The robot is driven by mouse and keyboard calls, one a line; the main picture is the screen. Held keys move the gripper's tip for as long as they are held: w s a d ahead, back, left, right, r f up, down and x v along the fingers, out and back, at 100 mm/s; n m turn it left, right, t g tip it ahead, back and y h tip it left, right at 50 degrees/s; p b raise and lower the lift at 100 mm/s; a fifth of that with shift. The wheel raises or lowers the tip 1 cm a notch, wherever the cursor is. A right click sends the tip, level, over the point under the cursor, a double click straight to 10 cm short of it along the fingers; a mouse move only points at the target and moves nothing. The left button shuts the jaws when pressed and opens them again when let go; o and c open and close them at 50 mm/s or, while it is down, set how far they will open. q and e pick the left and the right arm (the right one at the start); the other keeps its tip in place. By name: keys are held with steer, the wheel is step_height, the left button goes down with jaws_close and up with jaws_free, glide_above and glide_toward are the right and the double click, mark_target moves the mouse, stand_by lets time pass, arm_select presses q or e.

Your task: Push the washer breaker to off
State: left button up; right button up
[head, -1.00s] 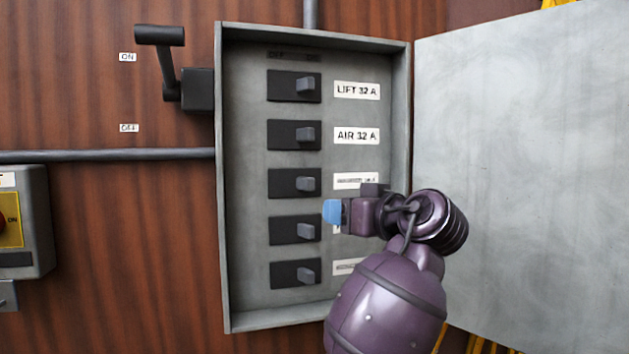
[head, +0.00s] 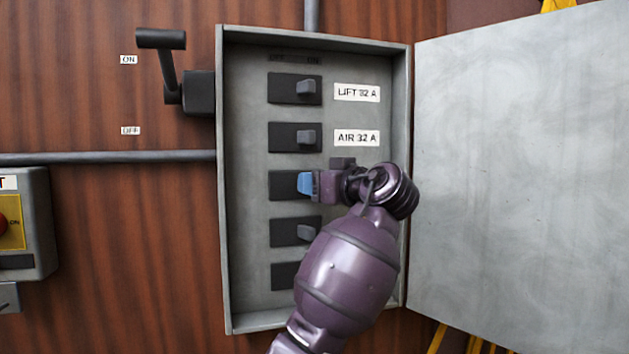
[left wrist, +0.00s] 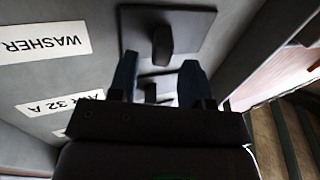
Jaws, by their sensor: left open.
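The washer breaker is the third one down in the grey panel. Its black plate (head: 283,186) shows in the head view, but its toggle and label are hidden there by my left gripper (head: 307,184). My right gripper is not in view.
The lift breaker (head: 306,88) and air breaker (head: 306,137) are above, toggles to the right under the ON mark. Another breaker toggle (head: 306,232) is just below. The open panel door (head: 520,170) stands at right. A lever switch (head: 168,70) is left of the panel.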

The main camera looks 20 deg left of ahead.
arm_select(q)
steer(key=shift+w+a, duration=0.3)
steer(key=shift+a, duration=0.15)
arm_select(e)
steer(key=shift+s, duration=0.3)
arm_select(q)
jaws_close()
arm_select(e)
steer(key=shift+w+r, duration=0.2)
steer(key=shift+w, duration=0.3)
